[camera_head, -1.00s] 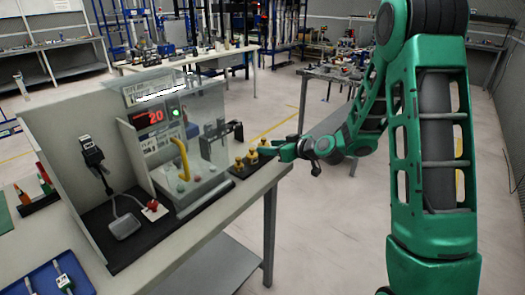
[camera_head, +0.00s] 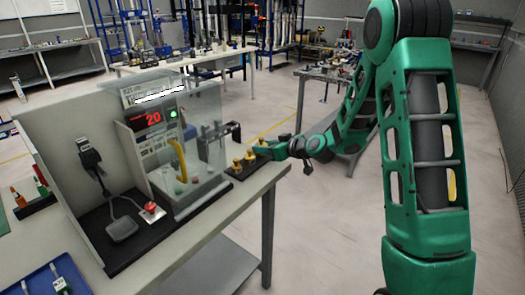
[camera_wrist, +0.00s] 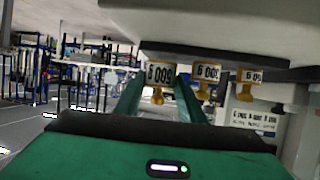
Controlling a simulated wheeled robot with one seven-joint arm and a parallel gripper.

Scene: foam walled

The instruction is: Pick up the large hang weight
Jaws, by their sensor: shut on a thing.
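Three brass-coloured weights stand in a row on a black strip at the right end of the bench. The large weight (camera_wrist: 160,76), at the left of the row in the upside-down wrist view, is between the two green fingers of my gripper (camera_wrist: 158,86). My gripper is shut on it, and the weight still appears level with its neighbours at the strip. In the head view my gripper (camera_head: 276,149) is at the far end of the row and partly hides the large weight (camera_head: 262,147). The middle weight (camera_wrist: 207,75) and the smallest-looking weight (camera_wrist: 248,80) are beside it.
A clear-shielded test station (camera_head: 175,145) with a red "20" display stands left of the weights. A red button (camera_head: 152,210) and a blue tray (camera_head: 50,280) are on the bench (camera_head: 215,230). Open floor lies right of the bench.

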